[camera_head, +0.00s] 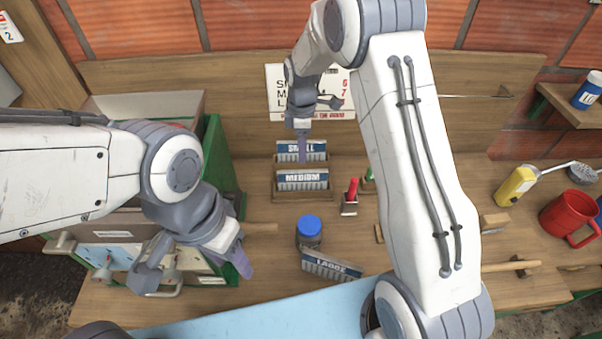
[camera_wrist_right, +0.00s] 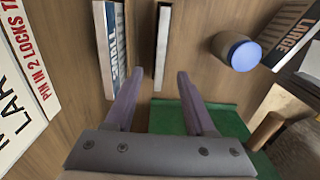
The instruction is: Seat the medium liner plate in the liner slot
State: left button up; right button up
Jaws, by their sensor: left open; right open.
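The medium liner plate (camera_head: 302,180), grey with a dark label, stands in the front of a wooden rack (camera_head: 303,199). In the right wrist view its narrow edge (camera_wrist_right: 162,48) lies ahead, between the finger lines. The small plate (camera_head: 301,148) stands behind it. The large plate (camera_head: 331,266) lies apart, nearer me. My right gripper (camera_wrist_right: 158,82) is open and empty over the rack, one finger near the gap between the plates. My left gripper (camera_head: 195,272) is open and empty at the lower left. I cannot pick out the liner slot.
A blue-lidded jar (camera_head: 309,230) stands in front of the rack. A red-handled tool (camera_head: 351,196) stands right of it. A green machine (camera_head: 222,150) is at the left. A sign (camera_head: 275,92) leans behind. A red mug (camera_head: 568,218) is far right.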

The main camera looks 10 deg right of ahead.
aim_at(302, 171)
jog(key=f+p, duration=0.1)
jog(key=f, duration=0.4)
jog(key=shift+w+d+p, duration=0.1)
jog(key=shift+d+p, duration=0.1)
jog(key=shift+p, duration=0.15)
jog(key=shift+f+p, duration=0.25)
jog(key=shift+p, duration=0.1)
jog(key=f+p, duration=0.2)
jog(key=f, duration=0.1)
jog(key=shift+s+f, duration=0.15)
jog(key=shift+s, duration=0.05)
jog(key=shift+f, duration=0.7)
jog(key=shift+a, duration=0.1)
grip_shut()
jog(key=shift+w, duration=0.1)
